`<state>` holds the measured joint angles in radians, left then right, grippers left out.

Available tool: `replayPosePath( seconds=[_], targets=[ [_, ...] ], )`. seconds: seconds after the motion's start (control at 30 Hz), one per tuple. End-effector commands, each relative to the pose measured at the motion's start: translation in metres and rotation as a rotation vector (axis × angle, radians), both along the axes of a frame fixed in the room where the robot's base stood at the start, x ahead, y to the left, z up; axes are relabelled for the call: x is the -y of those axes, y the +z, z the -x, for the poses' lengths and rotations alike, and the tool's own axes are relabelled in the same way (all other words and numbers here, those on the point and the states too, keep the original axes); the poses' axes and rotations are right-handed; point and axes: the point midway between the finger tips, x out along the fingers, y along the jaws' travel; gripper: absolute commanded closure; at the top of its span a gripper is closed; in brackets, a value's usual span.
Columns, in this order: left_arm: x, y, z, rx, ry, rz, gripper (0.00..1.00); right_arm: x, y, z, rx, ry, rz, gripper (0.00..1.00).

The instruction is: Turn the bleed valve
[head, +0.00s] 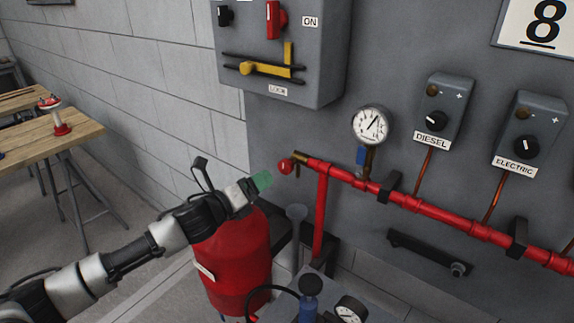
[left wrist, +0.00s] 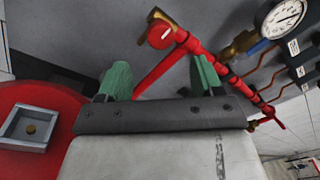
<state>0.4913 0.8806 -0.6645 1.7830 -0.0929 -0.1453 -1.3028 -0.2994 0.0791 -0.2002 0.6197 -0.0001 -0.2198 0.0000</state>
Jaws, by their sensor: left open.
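The bleed valve appears to be the round red knob (head: 286,166) on a brass fitting at the left end of the red wall pipe (head: 430,208). In the left wrist view the knob (left wrist: 161,36) shows ahead, with a pale mark across its face. My left gripper (head: 262,180) is just left of and slightly below the knob, apart from it. In the left wrist view its green fingers (left wrist: 160,80) are spread wide with nothing between them but the background pipe. My right gripper is not in view.
A pressure gauge (head: 370,125) with a blue handle (head: 361,156) below it stands right of the knob. A grey switch box (head: 300,60) hangs above. A red tank (head: 232,262) stands below my left gripper. A wooden table (head: 50,138) is at the left.

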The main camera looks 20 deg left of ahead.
Motion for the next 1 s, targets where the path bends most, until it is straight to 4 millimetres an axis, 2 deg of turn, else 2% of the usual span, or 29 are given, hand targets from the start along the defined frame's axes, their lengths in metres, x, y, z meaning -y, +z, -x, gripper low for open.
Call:
replayPosePath(
  seconds=[0.3, 0.5, 0.7, 1.0],
  targets=[
    [0.027, 0.003, -0.052, -0.003, 0.001, 0.008, 0.33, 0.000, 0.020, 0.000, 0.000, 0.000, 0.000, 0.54],
    [0.039, 0.002, -0.078, -0.005, 0.002, 0.008, 0.33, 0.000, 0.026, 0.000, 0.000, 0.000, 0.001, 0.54],
    [0.045, 0.000, -0.089, -0.005, 0.000, 0.007, 0.33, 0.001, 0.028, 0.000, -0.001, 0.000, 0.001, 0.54],
    [0.046, 0.000, -0.090, -0.005, 0.000, 0.007, 0.35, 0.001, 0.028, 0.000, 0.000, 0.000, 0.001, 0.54]
  ],
)
